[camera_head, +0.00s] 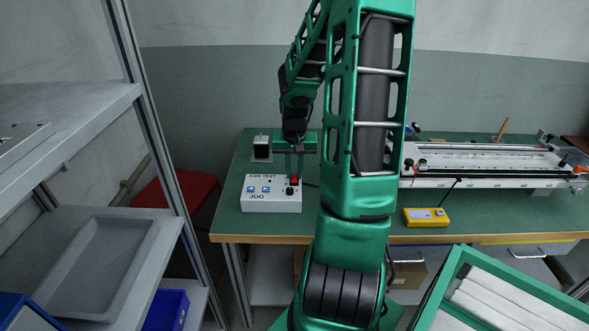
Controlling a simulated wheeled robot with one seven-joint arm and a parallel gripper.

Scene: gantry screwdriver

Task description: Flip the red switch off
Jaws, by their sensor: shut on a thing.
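The red switch (294,180) is on the top right of a white control box (272,203) marked "AXIS TEST" and "JOG". The box stands on the green workbench near its front left corner. My gripper (294,177) points straight down from above, and its fingertips are at the red switch. It is shut on the switch. The fingers partly hide the switch, so I cannot tell which way it is tilted.
A yellow meter (427,217) lies near the bench's front edge. A long linear rail (480,160) fills the right side. A black motor (262,147) stands behind the box. A grey shelf (66,100) is at left, and a red stool (176,190) stands between shelf and bench.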

